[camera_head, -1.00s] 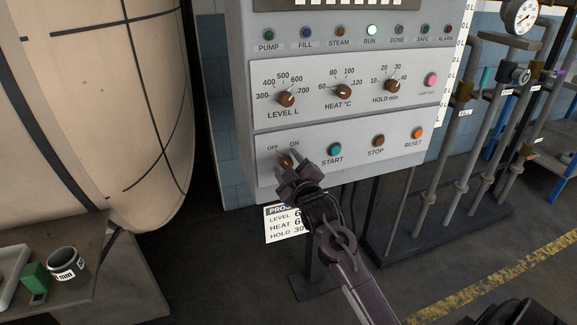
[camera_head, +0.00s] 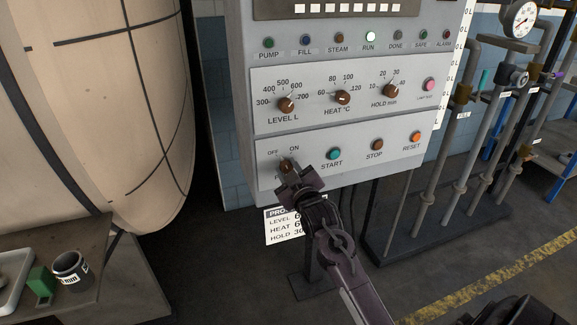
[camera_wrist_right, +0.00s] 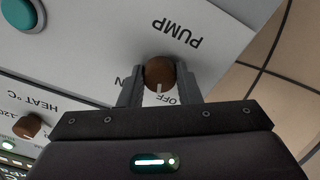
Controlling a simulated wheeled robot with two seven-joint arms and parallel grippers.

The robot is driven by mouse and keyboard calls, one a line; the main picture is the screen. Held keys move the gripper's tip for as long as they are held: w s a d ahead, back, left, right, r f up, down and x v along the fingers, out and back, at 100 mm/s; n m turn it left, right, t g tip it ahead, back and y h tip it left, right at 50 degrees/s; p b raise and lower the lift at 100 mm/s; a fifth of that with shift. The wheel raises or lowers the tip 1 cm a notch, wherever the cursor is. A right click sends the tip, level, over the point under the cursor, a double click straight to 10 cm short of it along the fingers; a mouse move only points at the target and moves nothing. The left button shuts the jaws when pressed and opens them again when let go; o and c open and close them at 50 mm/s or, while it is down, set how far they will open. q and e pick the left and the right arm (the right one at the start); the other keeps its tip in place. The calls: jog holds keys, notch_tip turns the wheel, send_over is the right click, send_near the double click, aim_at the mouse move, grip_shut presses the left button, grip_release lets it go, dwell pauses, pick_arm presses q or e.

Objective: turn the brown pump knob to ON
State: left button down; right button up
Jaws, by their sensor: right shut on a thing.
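The brown pump knob (camera_head: 286,166) is at the lower left of the control panel (camera_head: 330,180), below the OFF and ON labels. My right gripper (camera_head: 287,168) reaches up to it from below and is shut on it. In the right wrist view the fingers (camera_wrist_right: 159,82) stand on both sides of the knob (camera_wrist_right: 159,71). Its white mark points toward the gripper body, close to the OFF label (camera_wrist_right: 167,98). The ON label is partly hidden behind a finger. My left gripper is not in view.
The green START button (camera_head: 334,154), brown STOP button (camera_head: 377,145) and orange RESET button (camera_head: 415,138) are right of the knob. More brown knobs sit above. A beige vessel (camera_head: 110,110) stands left and pipes (camera_head: 450,150) stand right.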

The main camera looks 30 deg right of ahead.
jog(key=m+p, duration=0.3)
jog(key=m, duration=0.2)
jog(key=shift+r+m, duration=0.15)
jog(key=shift+m, duration=0.15)
jog(key=m+p, duration=0.3)
jog(key=m, duration=0.2)
jog(key=shift+m, duration=0.3)
jog(key=o, duration=1)
jog(key=v, duration=0.7)
jog(key=shift+s+a+b, duration=0.1)
jog(key=shift+s+b, duration=0.3)
